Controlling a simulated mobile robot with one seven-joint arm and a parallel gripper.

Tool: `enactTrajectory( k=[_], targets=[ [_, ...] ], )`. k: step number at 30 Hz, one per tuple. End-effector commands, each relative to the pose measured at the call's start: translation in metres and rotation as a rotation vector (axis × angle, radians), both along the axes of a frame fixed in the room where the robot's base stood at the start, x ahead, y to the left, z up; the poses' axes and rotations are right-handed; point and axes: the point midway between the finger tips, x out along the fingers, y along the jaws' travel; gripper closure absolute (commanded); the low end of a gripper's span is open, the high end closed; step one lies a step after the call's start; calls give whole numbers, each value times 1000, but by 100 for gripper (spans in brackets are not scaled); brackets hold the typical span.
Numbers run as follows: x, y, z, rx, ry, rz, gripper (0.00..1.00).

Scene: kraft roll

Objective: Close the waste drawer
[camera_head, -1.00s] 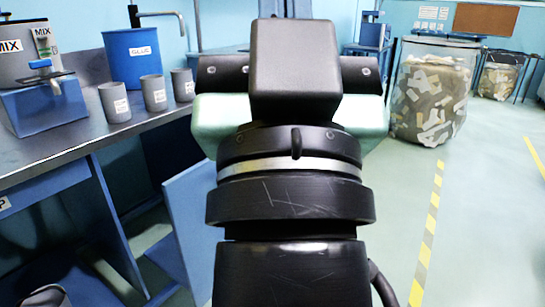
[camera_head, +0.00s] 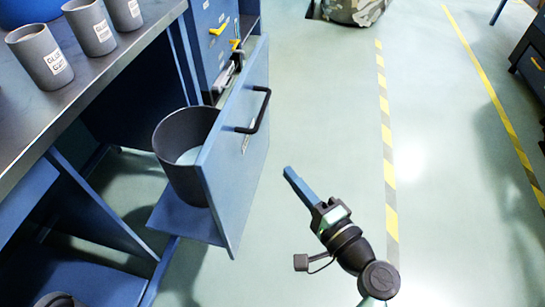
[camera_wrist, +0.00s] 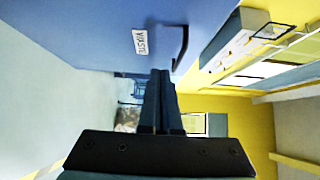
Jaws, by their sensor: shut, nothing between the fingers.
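The waste drawer (camera_head: 240,150) stands pulled out from the blue cabinet, with a dark bin (camera_head: 182,140) inside it. Its blue front panel carries a black handle (camera_head: 263,112) and a label. In the wrist view the front panel (camera_wrist: 90,25) fills the upper left, with the WASTE label (camera_wrist: 140,43) and the handle (camera_wrist: 182,50) near the fingers. My gripper (camera_head: 288,172) is shut and empty. In the head view it appears to the right of the drawer front, with floor visible between them. In the wrist view its fingers (camera_wrist: 161,75) are together.
The workbench (camera_head: 100,95) runs along the left with grey cups (camera_head: 92,25) on it. The blue cabinet (camera_head: 213,40) with yellow handles is behind the drawer. Open floor with a striped line (camera_head: 387,150) lies to the right.

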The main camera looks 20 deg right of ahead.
Motion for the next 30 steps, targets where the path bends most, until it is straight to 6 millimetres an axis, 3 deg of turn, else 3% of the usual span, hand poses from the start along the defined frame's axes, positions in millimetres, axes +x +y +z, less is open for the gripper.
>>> enactTrajectory(
  k=[14,21,30],
  targets=[
    [94,21,0,-9,-2,4,100],
    [109,46,1,-8,-2,2,100],
    [112,51,1,-7,-1,1,100]
  ],
)
